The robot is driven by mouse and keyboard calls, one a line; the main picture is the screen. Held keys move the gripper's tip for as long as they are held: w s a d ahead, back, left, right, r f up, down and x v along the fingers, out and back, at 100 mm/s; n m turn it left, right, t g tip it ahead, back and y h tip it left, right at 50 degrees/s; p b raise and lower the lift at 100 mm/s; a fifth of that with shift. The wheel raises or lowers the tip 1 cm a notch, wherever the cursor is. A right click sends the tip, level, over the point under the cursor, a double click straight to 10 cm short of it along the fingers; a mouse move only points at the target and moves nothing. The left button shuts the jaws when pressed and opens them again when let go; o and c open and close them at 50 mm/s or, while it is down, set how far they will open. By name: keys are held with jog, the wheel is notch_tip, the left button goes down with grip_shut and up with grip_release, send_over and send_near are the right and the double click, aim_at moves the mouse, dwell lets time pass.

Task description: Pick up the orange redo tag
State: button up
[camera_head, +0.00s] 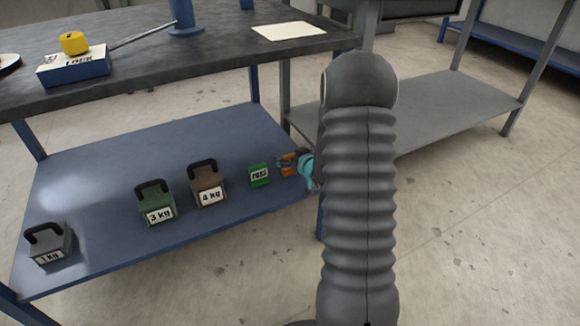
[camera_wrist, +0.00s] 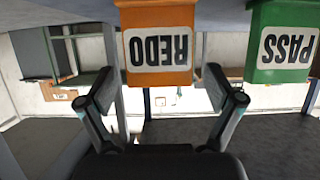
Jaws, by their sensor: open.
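The orange redo tag (camera_wrist: 158,45) is a block with a white REDO label, upside down in the wrist view. It appears centred ahead of my gripper (camera_wrist: 160,75), whose two dark fingers are spread with the tag's lower part between them in the picture. I cannot tell whether they touch it. In the head view a small part of the orange tag (camera_head: 287,166) shows on the blue lower shelf, mostly hidden by my gripper (camera_head: 296,163), which is low at the shelf's right end.
A green PASS tag (camera_head: 259,174) stands close to the left of the orange one; in the wrist view it is at the right (camera_wrist: 285,45). Brown (camera_head: 207,185), green (camera_head: 156,204) and grey (camera_head: 48,243) weights stand farther left on the blue shelf (camera_head: 110,170). The dark tabletop (camera_head: 200,55) is above.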

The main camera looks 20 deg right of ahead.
jog(key=shift+w, duration=0.2)
jog(key=c, duration=1.2)
jog(key=shift+c, duration=0.2)
